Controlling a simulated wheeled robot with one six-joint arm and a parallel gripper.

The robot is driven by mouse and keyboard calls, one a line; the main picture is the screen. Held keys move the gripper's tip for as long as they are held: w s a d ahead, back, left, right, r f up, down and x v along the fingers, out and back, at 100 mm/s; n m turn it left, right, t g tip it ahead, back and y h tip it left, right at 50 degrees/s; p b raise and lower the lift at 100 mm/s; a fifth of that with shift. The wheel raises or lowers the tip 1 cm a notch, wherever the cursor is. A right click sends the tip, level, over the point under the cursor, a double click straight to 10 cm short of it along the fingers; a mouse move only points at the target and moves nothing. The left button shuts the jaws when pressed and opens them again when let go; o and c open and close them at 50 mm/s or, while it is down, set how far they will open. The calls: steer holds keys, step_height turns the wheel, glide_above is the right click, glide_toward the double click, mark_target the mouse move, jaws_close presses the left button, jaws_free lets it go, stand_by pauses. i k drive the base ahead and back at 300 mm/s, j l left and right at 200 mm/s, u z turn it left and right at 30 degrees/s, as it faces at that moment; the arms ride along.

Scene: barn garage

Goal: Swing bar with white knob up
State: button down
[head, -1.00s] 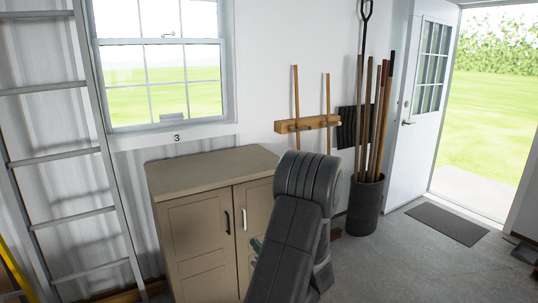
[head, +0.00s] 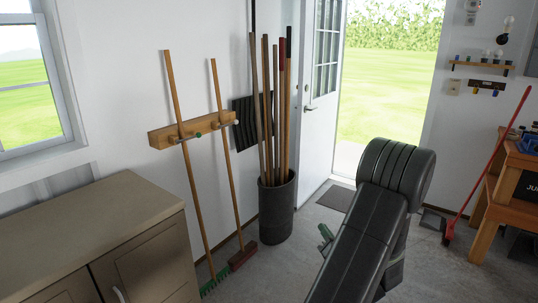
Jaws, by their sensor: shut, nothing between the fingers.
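A wooden rack (head: 160,138) on the white wall holds two broom handles. Short bars stick out from it in front of the handles. One bar ends in a green knob (head: 199,135). The other, by the right handle, seems to end in a small pale or white knob (head: 236,122); both bars look about level. My gripper (head: 324,236) shows only as small green parts low in the head view, mostly hidden behind my dark arm. It is shut and empty, in front of and to the right of the rack, well apart from it.
A beige cabinet (head: 110,225) stands at the lower left. A green broom (head: 215,284) and a red broom (head: 243,257) reach the floor below the rack. A dark bin (head: 277,210) of long handles stands right of them. Floor is open toward the door mat (head: 337,198).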

mark_target(236, 122)
steer(key=i+l+z, duration=0.1)
steer(key=i+z, duration=0.15)
steer(key=i, duration=0.45)
steer(key=i+z, duration=0.25)
steer(key=i, duration=0.5)
steer(key=i+j+u, duration=0.1)
steer(key=i+u, duration=0.5)
steer(key=u, duration=0.25)
steer(key=i+l+u, duration=0.1)
steer(key=i+u, duration=0.45)
steer(key=u, duration=0.15)
